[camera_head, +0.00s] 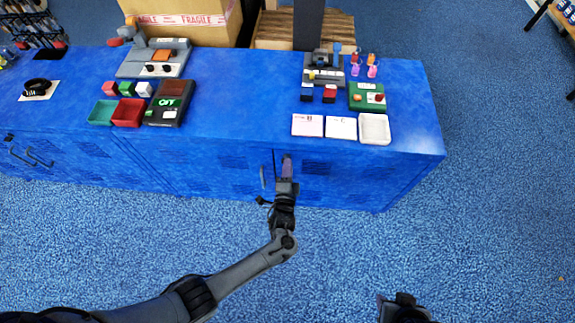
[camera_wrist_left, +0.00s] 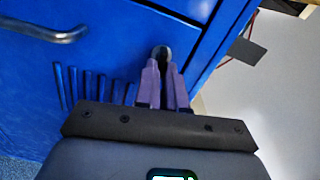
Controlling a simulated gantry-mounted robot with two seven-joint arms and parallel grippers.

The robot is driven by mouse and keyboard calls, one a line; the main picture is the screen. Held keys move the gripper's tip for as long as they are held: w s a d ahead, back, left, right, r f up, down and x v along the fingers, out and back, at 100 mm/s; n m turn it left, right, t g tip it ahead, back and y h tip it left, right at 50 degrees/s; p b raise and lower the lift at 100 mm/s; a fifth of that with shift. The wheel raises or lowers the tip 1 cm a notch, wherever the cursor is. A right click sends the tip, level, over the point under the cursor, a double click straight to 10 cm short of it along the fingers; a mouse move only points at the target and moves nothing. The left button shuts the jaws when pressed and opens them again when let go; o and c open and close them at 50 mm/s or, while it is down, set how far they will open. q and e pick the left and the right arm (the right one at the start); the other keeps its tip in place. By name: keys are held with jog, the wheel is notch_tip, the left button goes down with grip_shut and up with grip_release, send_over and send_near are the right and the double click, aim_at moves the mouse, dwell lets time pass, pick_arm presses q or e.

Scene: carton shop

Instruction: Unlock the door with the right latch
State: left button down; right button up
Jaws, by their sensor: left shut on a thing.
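The blue cabinet door (camera_head: 325,180) has vent slots and a dark gap along its edge. In the left wrist view the door (camera_wrist_left: 110,55) fills much of the left side. A small round grey latch (camera_wrist_left: 162,52) sits near the door's seam. My left gripper (camera_head: 287,158) reaches the cabinet front from below. Its purple fingers (camera_wrist_left: 164,66) are shut on the latch, which shows partly between their tips. In the head view the latch is hidden by the gripper. My right gripper (camera_head: 403,306) is only partly in view at the bottom, away from the cabinet, with its fingers unclear.
A grey bar handle (camera_wrist_left: 45,31) is on the cabinet front, apart from my fingers. The blue countertop (camera_head: 235,90) above holds a white tray (camera_head: 374,129), cards (camera_head: 308,125), a red bin (camera_head: 128,113) and devices. The carpet (camera_head: 340,250) in front is clear.

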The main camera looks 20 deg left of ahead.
pick_arm(q)
jog(key=shift+m, duration=0.9)
jog(key=shift+f, duration=0.1)
jog(key=c, duration=1.2)
grip_release()
jog(key=shift+s+p, duration=0.1)
jog(key=shift+p, duration=0.2)
jog(key=shift+p+v, duration=0.95)
jog(key=shift+v, duration=4.35)
